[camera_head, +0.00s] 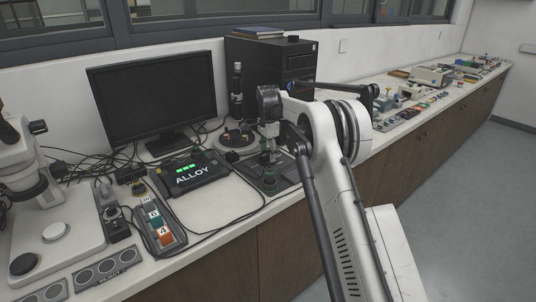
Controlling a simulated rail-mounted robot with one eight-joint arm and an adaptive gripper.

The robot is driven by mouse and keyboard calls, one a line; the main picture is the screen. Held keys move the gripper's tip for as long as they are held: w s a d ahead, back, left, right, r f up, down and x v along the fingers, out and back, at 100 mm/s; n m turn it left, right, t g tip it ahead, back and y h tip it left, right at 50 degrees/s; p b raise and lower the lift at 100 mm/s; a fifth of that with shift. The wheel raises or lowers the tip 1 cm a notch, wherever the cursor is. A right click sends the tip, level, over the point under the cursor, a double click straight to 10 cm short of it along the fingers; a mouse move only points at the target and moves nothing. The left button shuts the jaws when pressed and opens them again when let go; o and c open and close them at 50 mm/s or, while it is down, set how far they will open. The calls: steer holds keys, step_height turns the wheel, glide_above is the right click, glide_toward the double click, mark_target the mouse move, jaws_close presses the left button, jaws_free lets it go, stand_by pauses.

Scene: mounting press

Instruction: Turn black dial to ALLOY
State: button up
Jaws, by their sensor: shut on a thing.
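My gripper (268,160) points down over a dark flat unit (284,186) on the bench, left of my arm's white end. Its fingers are closed on the black dial (269,179), a small dark round knob on that unit. The fingers and the distance hide much of the dial, and its pointer mark cannot be made out. A black display box (190,175) to the left shows the word ALLOY in white letters, with small green bars above it.
A monitor (153,97) and a black computer tower (271,66) stand behind. A microscope (30,190) is at the left. A keypad box (160,225) with coloured keys lies near the front edge. Cables cross the bench. Small equipment fills the bench at the right.

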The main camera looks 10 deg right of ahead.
mark_target(268, 153)
steer(key=shift+m, duration=0.4)
steer(key=o, duration=1.2)
steer(key=shift+c, duration=0.2)
steer(key=shift+r, duration=0.1)
step_height(268, 153, up, 12)
